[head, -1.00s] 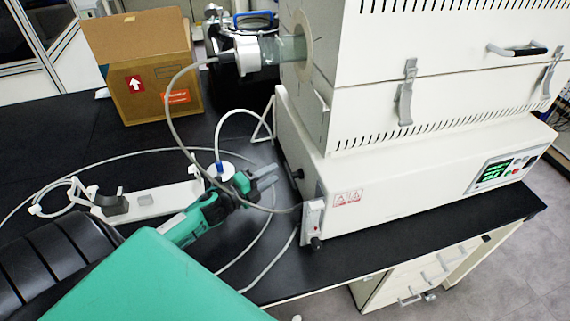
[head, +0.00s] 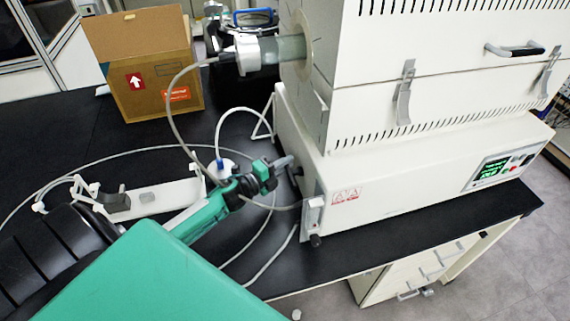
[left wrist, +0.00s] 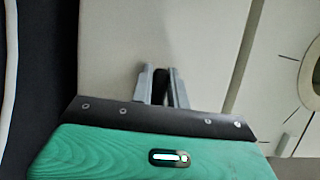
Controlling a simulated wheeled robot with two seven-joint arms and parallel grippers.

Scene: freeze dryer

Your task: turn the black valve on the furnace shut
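The black valve (head: 298,172) is on the left side wall of the white furnace's lower housing (head: 400,196). My left gripper (head: 287,163) reaches in from the left, its fingertips right at this side wall by the valve. In the left wrist view, the two grey fingers (left wrist: 160,88) stand apart, one on each side of the dark valve (left wrist: 161,84). I cannot tell whether they touch it. The fingers partly hide the valve in the head view. My right gripper is not in view.
A cable loops over and beside my left gripper. A cardboard box (head: 150,85) stands behind on the black bench (head: 60,140). A white holder (head: 160,195) lies left of the gripper.

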